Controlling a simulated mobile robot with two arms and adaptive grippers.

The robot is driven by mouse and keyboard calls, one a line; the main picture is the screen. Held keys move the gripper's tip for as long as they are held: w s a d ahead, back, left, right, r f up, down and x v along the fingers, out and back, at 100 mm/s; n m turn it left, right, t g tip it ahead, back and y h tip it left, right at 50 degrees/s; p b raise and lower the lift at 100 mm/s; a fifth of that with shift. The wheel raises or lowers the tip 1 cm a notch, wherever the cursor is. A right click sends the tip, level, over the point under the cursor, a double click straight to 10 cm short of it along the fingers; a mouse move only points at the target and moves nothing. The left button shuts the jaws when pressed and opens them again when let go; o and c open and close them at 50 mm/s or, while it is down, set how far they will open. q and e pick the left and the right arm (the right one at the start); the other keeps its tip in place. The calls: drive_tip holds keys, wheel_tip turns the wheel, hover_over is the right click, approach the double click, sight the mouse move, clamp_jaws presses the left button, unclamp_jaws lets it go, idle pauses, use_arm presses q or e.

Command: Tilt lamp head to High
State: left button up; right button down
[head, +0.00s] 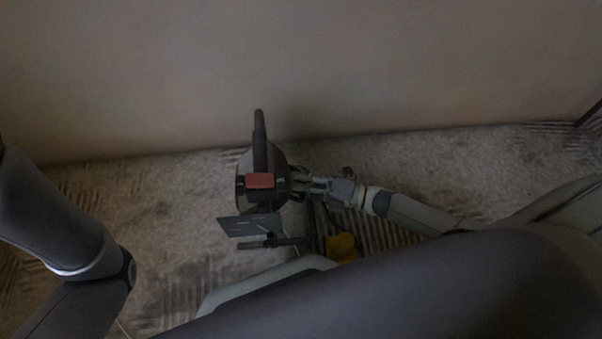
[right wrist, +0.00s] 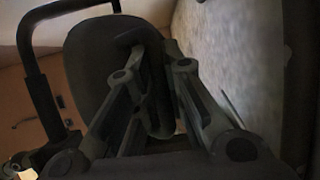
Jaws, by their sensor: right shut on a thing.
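The lamp head (head: 246,165) is a dark rounded body with a red block (head: 260,181) on its face and a black bar handle (head: 259,138) rising above it. My right gripper (head: 297,184) reaches it from the right and is shut on its right edge. In the right wrist view the two fingers (right wrist: 158,85) close on the rim of the dark lamp head (right wrist: 92,70), and the bar handle (right wrist: 40,95) stands to the left. The pinched part is mostly hidden by the fingers. My left gripper is out of view.
A dark plate with pale marks (head: 250,226) and a short dark bar (head: 262,244) sit below the lamp head. A yellow object (head: 342,248) lies to their right, near my arm. A plain wall (head: 400,70) stands behind. The patterned carpet (head: 165,200) is clear at left.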

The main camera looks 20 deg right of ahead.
drive_tip(key=shift+w+a+f+b, duration=0.1)
drive_tip(key=shift+a+f+b, duration=0.1)
drive_tip(key=shift+f+b, duration=0.35)
drive_tip(key=shift+w+a+f+b, duration=0.1)
drive_tip(key=shift+a+f+b, duration=0.05)
drive_tip(key=shift+f+b, duration=0.35)
drive_tip(key=shift+a+m+t+y+b, duration=0.2)
drive_tip(key=shift+m+t+y+b, duration=0.15)
drive_tip(key=shift+b, duration=0.3)
drive_tip(key=c, duration=1.5)
unclamp_jaws()
drive_tip(key=shift+r, duration=0.1)
drive_tip(key=v, duration=1.2)
drive_tip(key=shift+f, duration=0.25)
